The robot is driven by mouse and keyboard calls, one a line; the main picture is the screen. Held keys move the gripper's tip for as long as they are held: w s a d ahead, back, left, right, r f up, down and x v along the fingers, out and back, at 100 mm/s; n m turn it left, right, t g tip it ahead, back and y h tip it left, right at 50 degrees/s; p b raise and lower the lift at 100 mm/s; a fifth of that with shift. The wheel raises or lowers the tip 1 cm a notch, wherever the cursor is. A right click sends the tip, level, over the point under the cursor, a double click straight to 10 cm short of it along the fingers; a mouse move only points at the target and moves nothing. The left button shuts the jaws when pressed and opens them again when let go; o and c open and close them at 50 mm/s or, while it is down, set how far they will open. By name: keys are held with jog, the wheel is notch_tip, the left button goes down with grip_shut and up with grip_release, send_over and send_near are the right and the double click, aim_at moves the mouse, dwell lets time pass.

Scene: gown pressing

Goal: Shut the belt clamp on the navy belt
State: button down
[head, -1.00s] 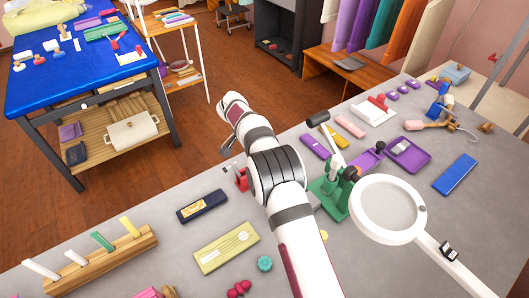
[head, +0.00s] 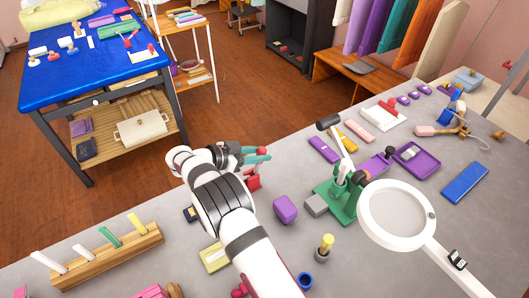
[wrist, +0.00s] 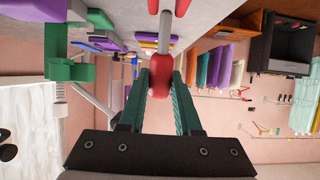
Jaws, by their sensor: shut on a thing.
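A red clamp (head: 253,182), which I take for the belt clamp, stands on the grey table beside my wrist in the head view, partly hidden by it. My gripper (head: 257,157) has green fingers and reaches over it. In the wrist view the fingers are shut on a red handle (wrist: 160,82) with a metal rod running away from it. A dark navy piece (head: 190,213), possibly the navy belt, shows only as a small corner left of my arm. Whether any belt lies in the clamp's jaw is hidden.
A purple block (head: 286,209) and a green press (head: 338,200) stand to the right of my arm. A white ring magnifier (head: 429,216) stands further right. A wooden rack (head: 106,262) is at the left front. A pale yellow case (head: 213,257) lies near my arm.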

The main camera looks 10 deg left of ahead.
jog(key=shift+s+a+t+h, duration=0.85)
jog(key=shift+s+t+h, duration=0.05)
jog(key=shift+t+h, duration=0.4)
jog(key=c, duration=0.6)
grip_release()
jog(key=shift+a, duration=0.1)
jog(key=v, duration=0.7)
jog(key=shift+s+a, duration=0.15)
jog(key=shift+s, duration=0.1)
